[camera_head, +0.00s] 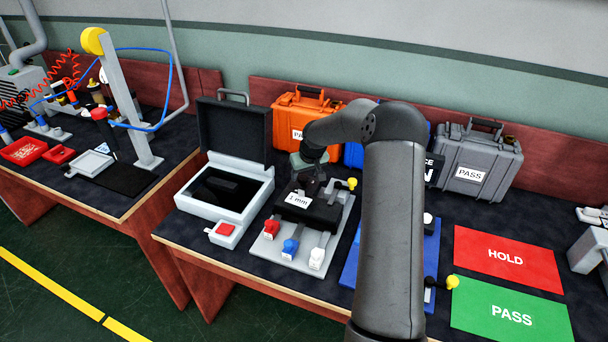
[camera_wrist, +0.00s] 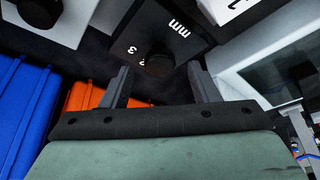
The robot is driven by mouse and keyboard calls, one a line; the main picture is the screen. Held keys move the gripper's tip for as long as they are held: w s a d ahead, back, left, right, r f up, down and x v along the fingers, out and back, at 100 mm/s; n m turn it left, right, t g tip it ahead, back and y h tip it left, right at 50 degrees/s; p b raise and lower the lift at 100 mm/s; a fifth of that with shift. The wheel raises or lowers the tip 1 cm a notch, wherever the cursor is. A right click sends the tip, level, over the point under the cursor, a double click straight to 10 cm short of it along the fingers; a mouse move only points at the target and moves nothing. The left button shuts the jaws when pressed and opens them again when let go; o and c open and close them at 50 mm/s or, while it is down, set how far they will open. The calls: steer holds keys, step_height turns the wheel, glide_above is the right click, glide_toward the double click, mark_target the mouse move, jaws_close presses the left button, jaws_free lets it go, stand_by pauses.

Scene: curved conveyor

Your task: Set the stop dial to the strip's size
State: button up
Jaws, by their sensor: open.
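The stop dial is a round black knob (camera_wrist: 159,60) on a dark plate with white "mm", "3" and a partly covered "2" around it, in the wrist view. My gripper (camera_wrist: 160,70) is open, with one finger on each side of the knob; I cannot tell whether they touch it. In the head view my gripper (camera_head: 309,187) points down at a black block (camera_head: 318,214) on a grey fixture plate (camera_head: 268,248). A white label (camera_head: 297,199) reading "1 mm" shows at the block. My wrist hides part of the dial's setting. I cannot make out the strip itself.
An open case (camera_head: 232,175) stands left, an orange case (camera_head: 295,116) behind. Red HOLD (camera_head: 507,257) and green PASS (camera_head: 512,315) mats lie right.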

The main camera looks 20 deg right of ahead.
steer(key=shift+x, duration=1.1)
steer(key=c, duration=1)
steer(key=shift+o, duration=0.2)
